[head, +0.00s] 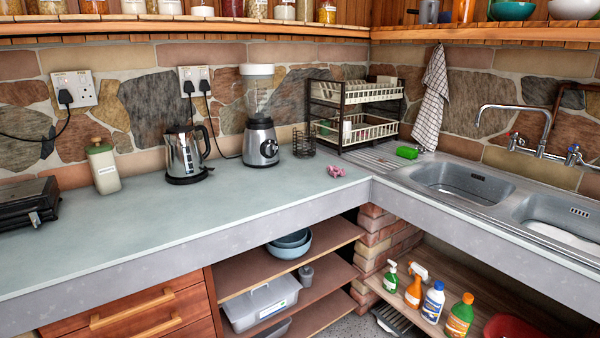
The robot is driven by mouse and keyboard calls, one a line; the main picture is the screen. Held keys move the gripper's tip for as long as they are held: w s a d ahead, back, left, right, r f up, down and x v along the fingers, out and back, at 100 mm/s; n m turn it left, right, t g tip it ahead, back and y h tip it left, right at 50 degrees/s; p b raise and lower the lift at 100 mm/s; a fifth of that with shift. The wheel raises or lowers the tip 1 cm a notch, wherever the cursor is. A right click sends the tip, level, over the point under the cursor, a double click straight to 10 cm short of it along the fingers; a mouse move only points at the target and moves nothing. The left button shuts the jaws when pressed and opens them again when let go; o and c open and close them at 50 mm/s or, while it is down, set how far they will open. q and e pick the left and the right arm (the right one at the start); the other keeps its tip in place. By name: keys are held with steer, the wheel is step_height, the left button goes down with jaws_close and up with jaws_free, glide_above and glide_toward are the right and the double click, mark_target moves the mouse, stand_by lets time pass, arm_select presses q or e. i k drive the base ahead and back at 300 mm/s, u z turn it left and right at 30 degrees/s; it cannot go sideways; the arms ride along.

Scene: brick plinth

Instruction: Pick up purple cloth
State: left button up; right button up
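A small crumpled pinkish-purple cloth (335,171) lies on the grey-green countertop (200,225), close to the inner corner where the counter meets the sink unit. It sits to the right of the blender and in front of the dish rack. Nothing covers it in the head view. Neither of my grippers shows in this view.
A blender (261,140), a black wire holder (304,143) and a dish rack (355,112) stand behind the cloth. A kettle (184,153) stands further left. A sink (465,188) with a tap (520,120) is right.

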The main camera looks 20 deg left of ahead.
mark_target(335, 170)
steer(key=u, duration=0.45)
steer(key=i, duration=0.9)
steer(key=u, duration=0.25)
